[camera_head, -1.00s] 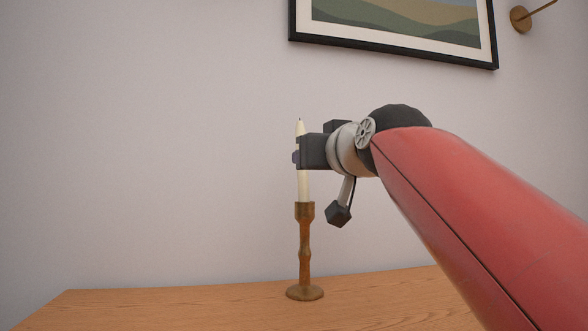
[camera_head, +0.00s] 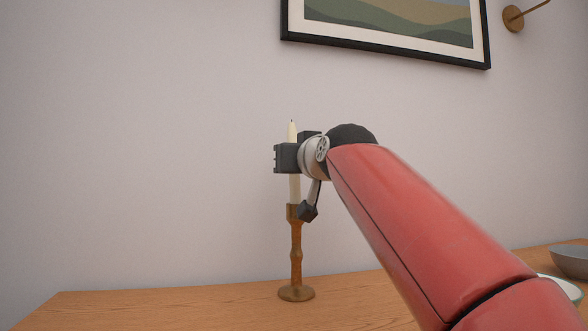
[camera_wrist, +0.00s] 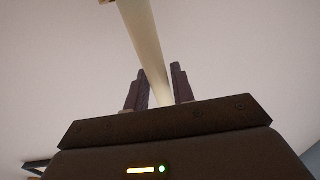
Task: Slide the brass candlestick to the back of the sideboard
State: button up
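The brass candlestick (camera_head: 296,250) stands upright on the wooden sideboard (camera_head: 190,308), with a pale candle (camera_head: 294,188) in its cup. My gripper (camera_head: 282,157) is level with the upper part of the candle, well above the brass stem, and hides a stretch of the candle. The candle's tip shows above it. In the wrist view the candle (camera_wrist: 146,45) runs between the two dark fingers of my gripper (camera_wrist: 160,80). The fingers stand apart on either side of it, with a narrow light gap at the left finger. The candlestick's base rests on the sideboard.
A grey bowl (camera_head: 572,262) and a white plate (camera_head: 560,287) are at the right of the sideboard. A framed picture (camera_head: 390,50) and a round brass wall fitting (camera_head: 513,18) are on the wall above. The sideboard left of the candlestick is clear.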

aim_at(294, 133)
grip_shut()
notch_tip(294, 133, up, 10)
jog(key=p, duration=0.5)
jog(key=shift+f, duration=0.3)
